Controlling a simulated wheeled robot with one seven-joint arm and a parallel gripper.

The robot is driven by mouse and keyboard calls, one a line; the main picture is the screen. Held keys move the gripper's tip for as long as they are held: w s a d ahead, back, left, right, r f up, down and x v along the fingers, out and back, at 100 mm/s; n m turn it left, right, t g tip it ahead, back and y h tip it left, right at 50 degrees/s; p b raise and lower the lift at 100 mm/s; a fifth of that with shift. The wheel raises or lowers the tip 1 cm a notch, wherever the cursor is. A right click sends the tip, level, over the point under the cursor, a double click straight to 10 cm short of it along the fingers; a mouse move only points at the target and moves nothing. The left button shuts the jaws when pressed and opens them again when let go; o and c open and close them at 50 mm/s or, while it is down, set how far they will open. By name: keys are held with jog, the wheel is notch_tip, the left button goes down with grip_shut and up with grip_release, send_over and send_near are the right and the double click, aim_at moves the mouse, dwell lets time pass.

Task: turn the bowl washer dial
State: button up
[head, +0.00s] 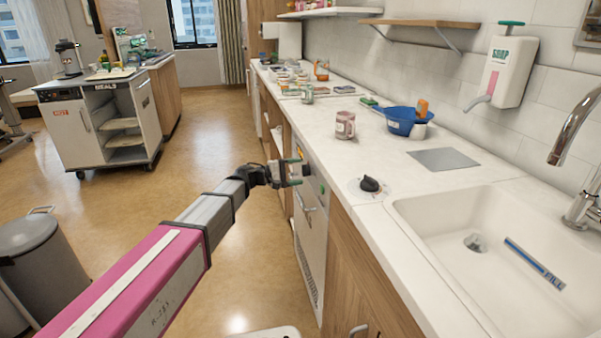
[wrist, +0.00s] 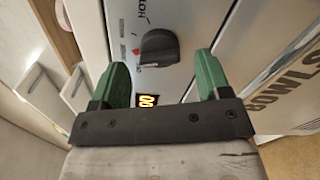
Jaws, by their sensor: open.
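The bowl washer (head: 311,226) is the white-fronted machine under the counter, with a vented lower panel. In the wrist view its black dial (wrist: 159,47) sits on a pale panel with small red marks and "HOT" lettering. My gripper (wrist: 162,60) is open, its green fingertips spread on either side of the dial with gaps on both sides. I cannot tell whether the tips reach past the dial's face. In the head view my gripper (head: 300,172) is at the washer's upper front, just below the counter edge, and the dial is hidden.
A pink mug (head: 345,125) and blue bowl (head: 400,122) stand farther back. A "BOWLS" panel (wrist: 285,75) is right in the wrist view.

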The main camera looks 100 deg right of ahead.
jog(key=w, duration=0.9)
jog(key=shift+a, duration=0.2)
